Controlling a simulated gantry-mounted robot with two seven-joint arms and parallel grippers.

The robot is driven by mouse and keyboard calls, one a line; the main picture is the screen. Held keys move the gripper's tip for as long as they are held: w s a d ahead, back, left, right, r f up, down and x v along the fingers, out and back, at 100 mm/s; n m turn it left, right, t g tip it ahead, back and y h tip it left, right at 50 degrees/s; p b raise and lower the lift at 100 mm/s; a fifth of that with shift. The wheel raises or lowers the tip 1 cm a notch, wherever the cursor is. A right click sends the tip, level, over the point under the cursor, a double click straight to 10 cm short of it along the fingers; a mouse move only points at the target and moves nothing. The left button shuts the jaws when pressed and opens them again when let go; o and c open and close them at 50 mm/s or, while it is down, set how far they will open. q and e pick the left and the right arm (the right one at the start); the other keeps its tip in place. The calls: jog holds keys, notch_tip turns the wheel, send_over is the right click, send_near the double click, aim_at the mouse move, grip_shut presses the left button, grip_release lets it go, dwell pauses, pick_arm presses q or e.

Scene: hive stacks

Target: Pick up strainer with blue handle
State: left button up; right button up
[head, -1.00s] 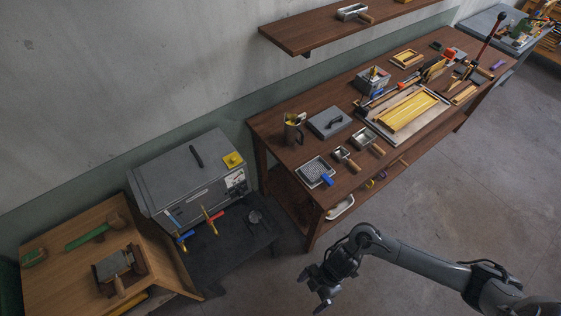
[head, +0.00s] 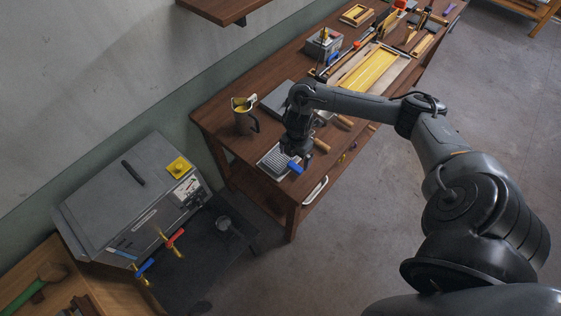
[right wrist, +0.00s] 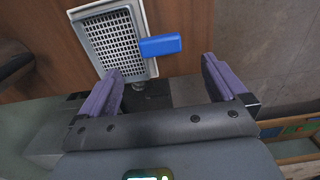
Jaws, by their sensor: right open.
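The strainer (head: 273,163) is a flat grey tray with a perforated mesh and a blue handle (head: 296,166). It lies near the front left end of the long wooden table. My right gripper (head: 300,157) is above it, and partly hides it in the head view. In the right wrist view the strainer (right wrist: 112,38) lies ahead of the fingers, with its blue handle (right wrist: 160,45) between the lines of the two open fingertips (right wrist: 162,70). The fingers are empty, and I cannot tell how high they are above the handle. My left gripper is out of view.
A metal jug (head: 243,122) stands behind the strainer. Scoops with wooden handles (head: 321,145) lie to its right, partly behind my arm. A grey metal box (head: 135,205) with coloured taps stands at the left. The floor in front of the table is clear.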

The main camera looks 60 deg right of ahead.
aim_at(295, 166)
jog(key=shift+f, duration=0.8)
jog(key=shift+d+f, duration=0.1)
jog(key=shift+f, duration=0.3)
jog(key=shift+d+f, duration=0.1)
jog(key=shift+f, duration=2.15)
jog(key=c, duration=1.2)
jog(key=shift+r, duration=0.15)
